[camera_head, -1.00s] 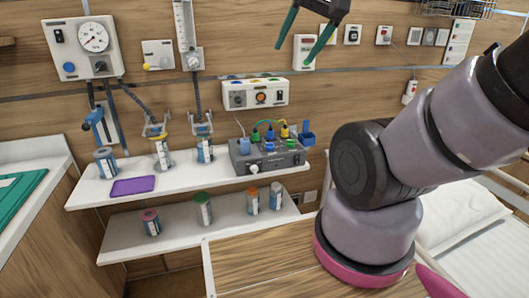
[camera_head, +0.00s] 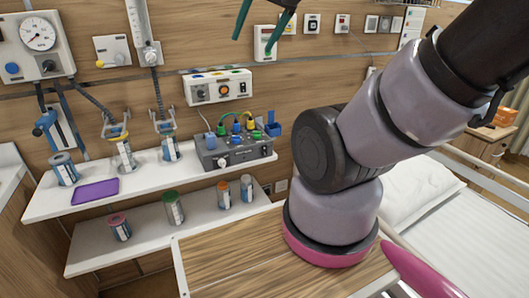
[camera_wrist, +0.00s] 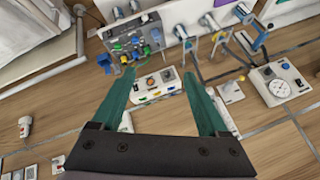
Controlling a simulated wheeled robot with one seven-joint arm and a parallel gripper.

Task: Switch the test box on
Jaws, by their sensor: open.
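The test box appears to be the dark grey box (camera_head: 232,152) on the upper wall shelf, with coloured plugs and leads on top and a white knob on its front. It shows upside down in the wrist view (camera_wrist: 126,62), beyond my fingertips. A white wall panel (camera_head: 217,88) with an orange-ringed knob is above it; in the wrist view this panel (camera_wrist: 158,86) lies between my fingers. My gripper (camera_head: 256,38) has green fingers, spread and empty, high in front of the wall. It also shows in the wrist view (camera_wrist: 158,78). The switch's state is not readable.
The upper shelf (camera_head: 45,205) also holds bottles and a purple tray (camera_head: 95,192). The lower shelf (camera_head: 90,255) holds several capped bottles. A gauge panel (camera_head: 38,45) is on the wall at left. A bed (camera_head: 465,215) is at right. My arm covers the middle right.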

